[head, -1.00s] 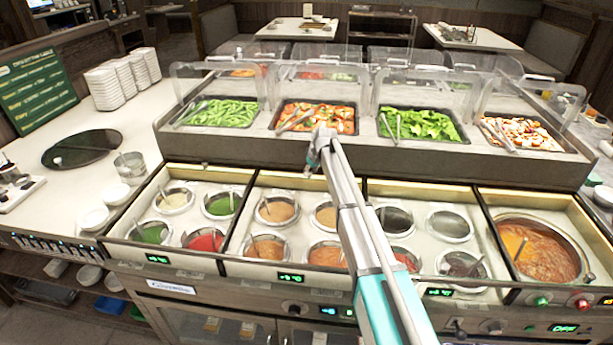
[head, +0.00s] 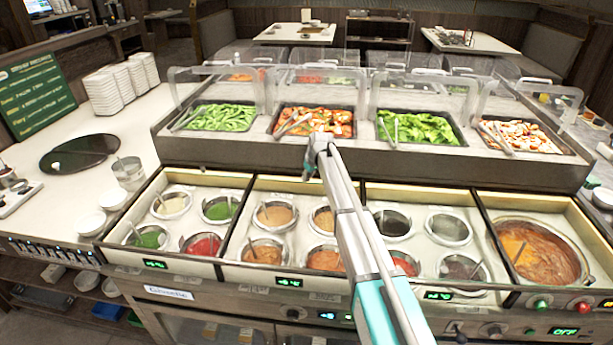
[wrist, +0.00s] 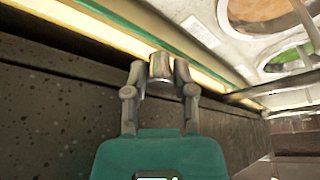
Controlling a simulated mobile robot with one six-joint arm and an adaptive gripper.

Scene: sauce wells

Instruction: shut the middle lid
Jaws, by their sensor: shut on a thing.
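My gripper (wrist: 160,72) is shut on a short, shiny metal cylinder (wrist: 161,66), which looks like a knob or handle. In the head view my gripper (head: 311,168) is at the back edge of the sauce wells, behind the second bay from the left (head: 290,183). My arm hides part of that bay and its border with the third. I cannot make out a lid over the sauce wells; their pots show open from above. Whether the gripped cylinder belongs to the middle lid cannot be told.
Clear covers stand over food pans behind the wells, including a pan of orange-red food (head: 318,121) and a pan of greens (head: 424,127). A dark stone face (head: 400,165) rises just behind the wells. Stacked white bowls (head: 120,85) stand on the left counter.

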